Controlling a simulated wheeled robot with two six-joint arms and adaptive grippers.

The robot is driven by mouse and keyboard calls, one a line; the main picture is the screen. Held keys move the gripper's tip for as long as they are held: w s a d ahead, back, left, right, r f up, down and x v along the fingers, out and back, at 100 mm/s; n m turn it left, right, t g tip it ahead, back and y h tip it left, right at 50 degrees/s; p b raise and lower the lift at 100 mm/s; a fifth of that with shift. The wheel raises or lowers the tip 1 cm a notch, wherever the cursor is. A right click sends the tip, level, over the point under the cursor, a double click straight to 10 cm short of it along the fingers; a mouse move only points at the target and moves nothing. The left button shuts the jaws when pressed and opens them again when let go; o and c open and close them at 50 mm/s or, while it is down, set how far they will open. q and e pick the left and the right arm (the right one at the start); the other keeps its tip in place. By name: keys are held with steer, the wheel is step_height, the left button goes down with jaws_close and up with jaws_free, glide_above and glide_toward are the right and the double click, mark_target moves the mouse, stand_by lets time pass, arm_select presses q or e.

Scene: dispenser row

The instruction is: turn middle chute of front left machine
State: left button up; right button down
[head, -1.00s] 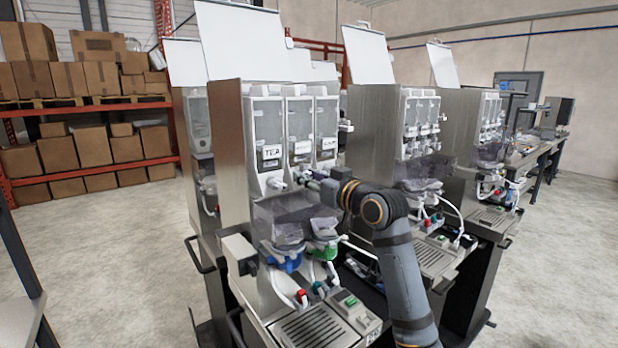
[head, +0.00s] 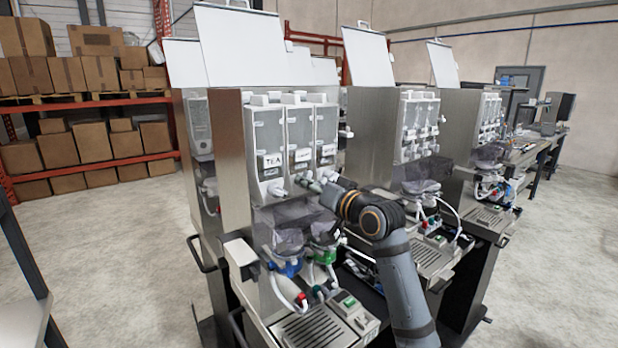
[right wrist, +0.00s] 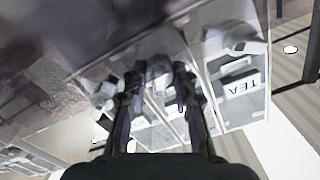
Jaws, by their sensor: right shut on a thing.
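The front left machine (head: 229,165) has three clear canisters side by side, the left one labelled TEA (head: 270,161). White chutes stick out below them; the left chute (head: 277,188) is free. My right gripper (head: 312,183) reaches in from the right at the middle chute and is shut on it, largely hiding it in the head view. In the right wrist view, which is upside down, the fingers (right wrist: 158,88) stand on both sides of the pale middle chute (right wrist: 158,66), with the TEA canister (right wrist: 240,88) to the right. My left gripper is not in view.
Below the chutes are clear mixing bowls with a blue collar (head: 288,267) and a green collar (head: 325,257), and a drip tray (head: 312,325). More machines (head: 375,130) stand to the right. Shelves with boxes (head: 85,75) are at the back left; floor on the left is clear.

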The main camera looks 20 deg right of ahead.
steer(key=m+p, duration=0.3)
steer(key=shift+r+m, duration=0.25)
steer(key=shift+m, duration=0.15)
steer(key=m+p, duration=1)
steer(key=shift+d+f+p, duration=0.1)
steer(key=shift+f+p, duration=0.05)
steer(key=shift+p, duration=0.15)
steer(key=shift+f+m+p, duration=0.2)
steer(key=shift+m+p, duration=0.35)
steer(key=shift+m, duration=0.55)
steer(key=shift+f+m, duration=0.1)
steer(key=shift+m, duration=0.9)
steer(key=c, duration=1.4)
jaws_free()
